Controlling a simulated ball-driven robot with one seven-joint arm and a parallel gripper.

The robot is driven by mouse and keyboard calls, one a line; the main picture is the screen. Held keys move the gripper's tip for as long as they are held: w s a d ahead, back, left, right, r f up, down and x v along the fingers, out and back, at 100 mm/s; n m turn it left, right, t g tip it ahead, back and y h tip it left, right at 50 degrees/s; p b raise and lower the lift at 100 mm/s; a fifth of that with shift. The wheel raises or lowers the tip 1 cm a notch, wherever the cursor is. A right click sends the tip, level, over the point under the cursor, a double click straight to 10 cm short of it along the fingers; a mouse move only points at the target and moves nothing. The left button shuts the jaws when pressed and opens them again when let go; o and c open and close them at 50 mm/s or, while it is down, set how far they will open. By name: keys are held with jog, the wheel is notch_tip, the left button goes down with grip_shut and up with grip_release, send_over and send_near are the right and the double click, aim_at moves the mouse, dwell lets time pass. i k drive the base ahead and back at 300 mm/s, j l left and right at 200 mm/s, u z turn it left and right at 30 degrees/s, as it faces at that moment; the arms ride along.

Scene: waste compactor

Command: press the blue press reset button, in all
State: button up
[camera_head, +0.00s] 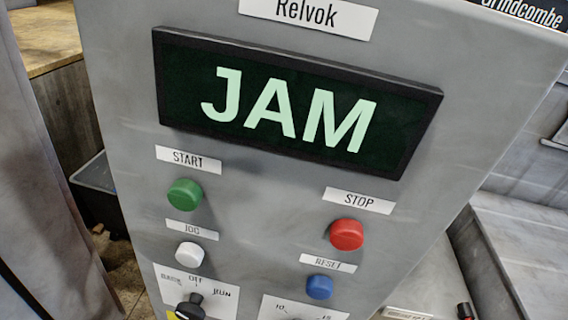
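The blue reset button (319,287) is on the grey control panel (260,215), low and right of the middle, under a white RESET label (328,263). It stands out from the panel face and nothing covers it. The red stop button (346,234) is just above it. The display (296,103) above reads JAM in pale green letters. My gripper is not in view.
A green start button (185,194) and a white jog button (189,252) are on the left of the panel. A black selector knob (190,307) and a partly cut-off dial plate (300,309) are at the bottom. A wooden surface (45,40) is behind left.

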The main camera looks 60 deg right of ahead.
aim_at(318, 286)
jog(key=j+z, duration=0.1)
jog(key=z, duration=0.85)
